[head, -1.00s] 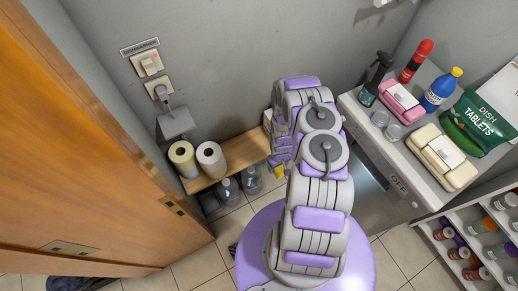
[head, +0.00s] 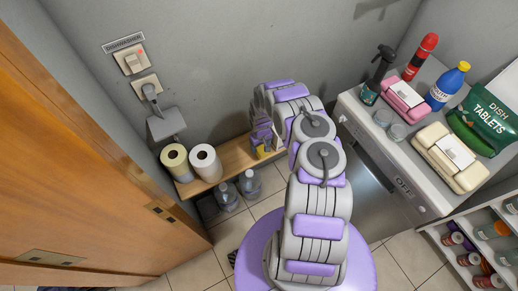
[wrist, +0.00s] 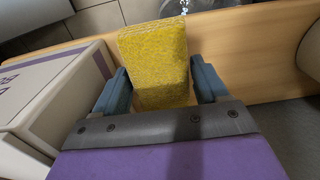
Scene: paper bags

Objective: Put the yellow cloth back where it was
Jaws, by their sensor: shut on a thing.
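The yellow cloth (wrist: 155,52) is a folded, textured block in the wrist view. It sits between the two blue fingertips of my gripper (wrist: 163,88), which is shut on it. In the head view a small yellow patch of the cloth (head: 264,148) shows at my gripper (head: 262,138), over the right part of the wooden shelf (head: 232,157). The shelf also shows beneath the cloth in the wrist view (wrist: 255,55). I cannot tell whether the cloth touches the shelf. My arm hides part of this area in the head view.
A pale box with purple edging (wrist: 55,95) stands close left of my gripper in the wrist view. Two paper rolls (head: 206,161) stand on the shelf's left part. Clear bottles (head: 249,182) stand on the floor below. The dishwasher (head: 380,175) is to the right.

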